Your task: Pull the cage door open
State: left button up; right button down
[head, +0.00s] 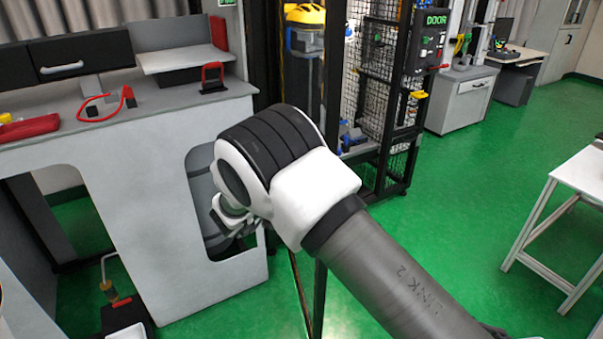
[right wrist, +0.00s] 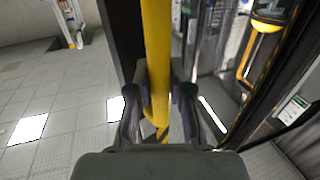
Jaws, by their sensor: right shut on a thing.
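The drop tower's cage (head: 385,130) stands behind my right arm in the head view, with a black frame and dark wire mesh. A black upright (head: 319,300) shows below my forearm; I cannot tell for sure if it is the door's edge. In the right wrist view, a yellow vertical handle bar (right wrist: 156,40) runs between the fingers of my right gripper (right wrist: 158,85), which is shut on it. A dark frame (right wrist: 122,35) stands just left of the bar. In the head view my own arm mostly hides the right gripper (head: 232,212) and hides the handle. My left gripper is out of view.
A grey workbench (head: 150,135) stands close on the left, with a red-handled item (head: 212,77) on it. A black box marked DOOR (head: 432,45) is on the cage's right. A white table (head: 575,180) stands at right. Green floor (head: 450,230) between is clear.

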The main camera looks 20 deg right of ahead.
jog(key=shift+d+r, duration=0.1)
jog(key=c, duration=1.1)
grip_release()
jog(key=shift+o, duration=0.2)
